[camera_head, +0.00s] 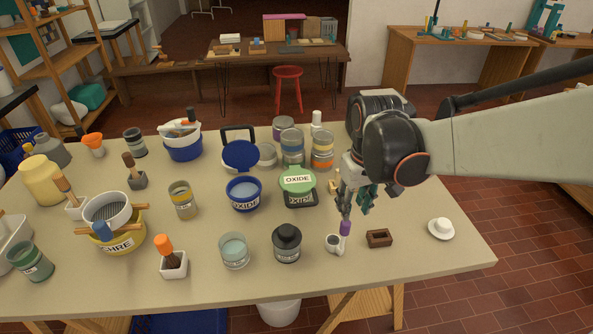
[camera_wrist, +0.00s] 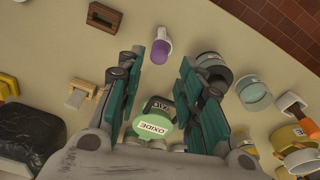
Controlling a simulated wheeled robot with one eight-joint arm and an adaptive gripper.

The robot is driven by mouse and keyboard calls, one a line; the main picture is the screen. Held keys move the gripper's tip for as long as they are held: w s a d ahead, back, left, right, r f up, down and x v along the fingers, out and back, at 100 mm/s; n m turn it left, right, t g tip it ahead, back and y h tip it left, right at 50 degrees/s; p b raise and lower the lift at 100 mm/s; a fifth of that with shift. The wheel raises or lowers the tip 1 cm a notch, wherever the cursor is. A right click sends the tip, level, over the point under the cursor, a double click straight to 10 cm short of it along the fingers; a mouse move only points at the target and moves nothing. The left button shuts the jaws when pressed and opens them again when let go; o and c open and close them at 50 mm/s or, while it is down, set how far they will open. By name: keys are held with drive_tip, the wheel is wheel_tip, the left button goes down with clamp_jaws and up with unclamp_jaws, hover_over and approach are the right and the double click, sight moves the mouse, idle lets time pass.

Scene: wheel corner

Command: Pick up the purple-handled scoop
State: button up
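The purple-handled scoop (camera_head: 341,238) is on the table near its front edge, with its white cup toward the front and its purple handle pointing back toward my gripper. In the wrist view the scoop (camera_wrist: 161,47) lies just beyond the fingertips, in line with the gap between them. My gripper (camera_head: 354,207) is open and empty, pointing down just above and behind the handle; it also shows in the wrist view (camera_wrist: 158,68) with fingers wide apart. I cannot tell the exact height left between fingertips and handle.
A dark-lidded jar (camera_head: 287,243) stands left of the scoop and a small brown wooden box (camera_head: 379,238) right of it. A green-lidded oxide tub (camera_head: 298,184) is behind.

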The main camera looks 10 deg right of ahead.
sight(343, 237)
drive_tip(key=shift+w+f+g, duration=0.3)
drive_tip(key=shift+w, duration=0.45)
drive_tip(key=shift+w+f+n+g+p, duration=0.35)
drive_tip(key=shift+w+f+p, duration=0.2)
drive_tip(key=shift+f, duration=0.25)
wheel_tip(343, 237, down, 9)
drive_tip(key=b, duration=0.3)
drive_tip(key=shift+s+r, duration=0.1)
drive_tip(key=shift+r, duration=0.05)
wheel_tip(343, 237, down, 5)
drive_tip(key=b, duration=0.2)
drive_tip(key=shift+a+b, duration=0.15)
drive_tip(key=shift+b, duration=0.25)
drive_tip(key=shift+s, duration=0.1)
clamp_jaws()
